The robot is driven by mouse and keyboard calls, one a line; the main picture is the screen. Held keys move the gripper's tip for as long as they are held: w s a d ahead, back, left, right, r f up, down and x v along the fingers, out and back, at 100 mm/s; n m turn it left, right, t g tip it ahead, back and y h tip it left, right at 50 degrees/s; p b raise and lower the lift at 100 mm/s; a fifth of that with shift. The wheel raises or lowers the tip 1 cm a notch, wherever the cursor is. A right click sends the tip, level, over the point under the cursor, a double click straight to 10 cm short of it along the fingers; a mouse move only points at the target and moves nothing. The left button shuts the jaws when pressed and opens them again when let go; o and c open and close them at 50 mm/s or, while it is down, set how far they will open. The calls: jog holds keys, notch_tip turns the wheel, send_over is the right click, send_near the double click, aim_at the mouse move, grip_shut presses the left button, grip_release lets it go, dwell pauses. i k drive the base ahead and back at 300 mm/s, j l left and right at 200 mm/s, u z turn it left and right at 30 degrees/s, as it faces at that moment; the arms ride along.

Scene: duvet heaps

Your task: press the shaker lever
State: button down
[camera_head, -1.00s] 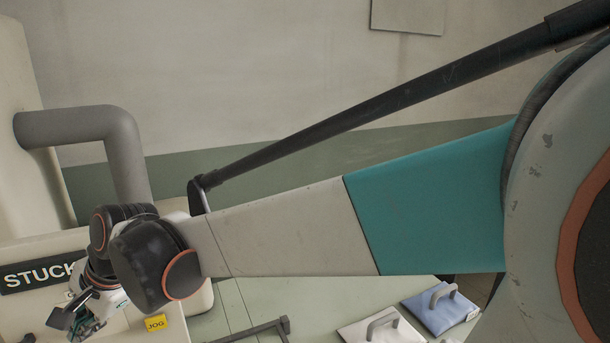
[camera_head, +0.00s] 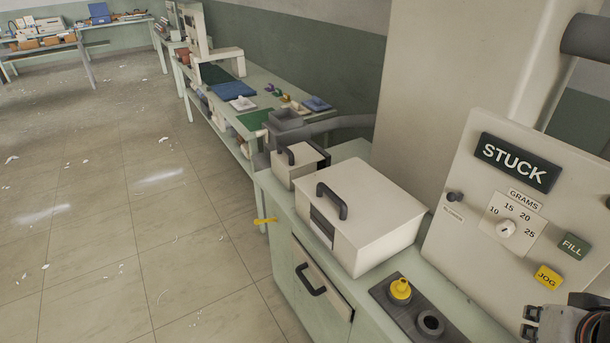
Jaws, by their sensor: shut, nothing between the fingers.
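I cannot pick out the shaker lever with certainty. A yellow handle (camera_head: 266,221) sticks out past the left edge of the near bench, and its label, if any, is too small to read. A cream machine panel (camera_head: 462,238) stands at the right with a black STUCK sign (camera_head: 515,163), a grams dial (camera_head: 505,229), a dark knob (camera_head: 454,197), a green FILL button (camera_head: 573,246) and a yellow JOG button (camera_head: 547,277). My gripper (camera_head: 531,322) is shut and empty at the lower right corner, below the JOG button, partly cut off by the frame.
A cream box with a black handle (camera_head: 372,215) and a smaller lidded box (camera_head: 299,165) stand on the near bench. A dark plate (camera_head: 443,326) holds a yellow-topped piece (camera_head: 400,290). A long bench (camera_head: 330,112) runs behind. The tiled floor (camera_head: 120,220) at left is open.

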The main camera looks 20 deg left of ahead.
aim_at(257, 222)
jog(key=u, duration=1.55)
jog(key=z, duration=1.4)
jog(key=i+j+u, duration=0.2)
jog(key=j, duration=0.2)
jog(key=i+j+u, duration=0.2)
jog(key=j, duration=0.15)
jog(key=i+j+u, duration=0.2)
jog(key=j, duration=0.15)
